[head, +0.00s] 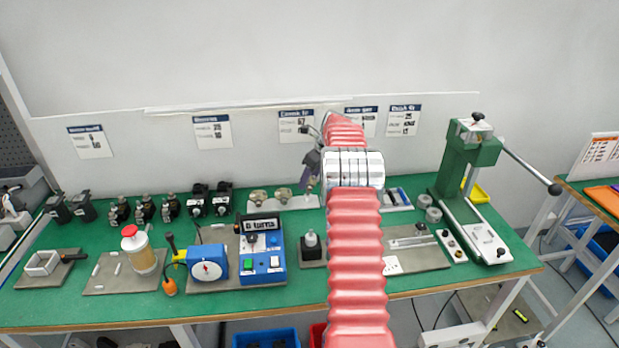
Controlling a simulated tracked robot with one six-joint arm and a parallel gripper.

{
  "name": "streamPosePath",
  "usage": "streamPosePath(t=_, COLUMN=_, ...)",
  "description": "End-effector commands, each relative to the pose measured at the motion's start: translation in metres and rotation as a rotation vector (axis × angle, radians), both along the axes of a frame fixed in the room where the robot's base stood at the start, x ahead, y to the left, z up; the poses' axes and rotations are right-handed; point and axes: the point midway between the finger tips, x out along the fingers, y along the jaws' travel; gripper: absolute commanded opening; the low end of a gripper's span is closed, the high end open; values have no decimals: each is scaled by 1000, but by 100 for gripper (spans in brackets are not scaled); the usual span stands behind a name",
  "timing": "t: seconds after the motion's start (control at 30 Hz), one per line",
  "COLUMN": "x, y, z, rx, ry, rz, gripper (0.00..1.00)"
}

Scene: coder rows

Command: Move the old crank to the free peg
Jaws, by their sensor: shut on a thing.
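My gripper (308,172) shows as a small dark shape left of my arm's silver joint, above the back of the green bench. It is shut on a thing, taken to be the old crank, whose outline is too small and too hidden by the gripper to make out. Below it, a pale plate (270,206) at the back of the bench bears rounded metal pieces, one at the left (258,196) and one in the middle (283,194). The plate's right end is close under my gripper. I cannot tell which peg is free.
A blue tester box (263,262) and a dark block with a white knob (312,246) stand in front of the plate. A green press (466,165) with a long lever stands at the right. Several black devices (209,198) line the back left.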

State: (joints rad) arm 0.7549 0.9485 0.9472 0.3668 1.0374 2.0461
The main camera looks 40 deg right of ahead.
Motion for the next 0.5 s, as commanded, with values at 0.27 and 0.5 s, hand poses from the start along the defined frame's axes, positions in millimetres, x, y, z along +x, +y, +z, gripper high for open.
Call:
streamPosePath(t=0.27, x=0, y=0, z=-10, rx=0, ry=0, rz=0, gripper=23)
streamPosePath(t=0.5, x=0, y=0, z=-13, rx=0, ry=0, rz=1, gripper=23)
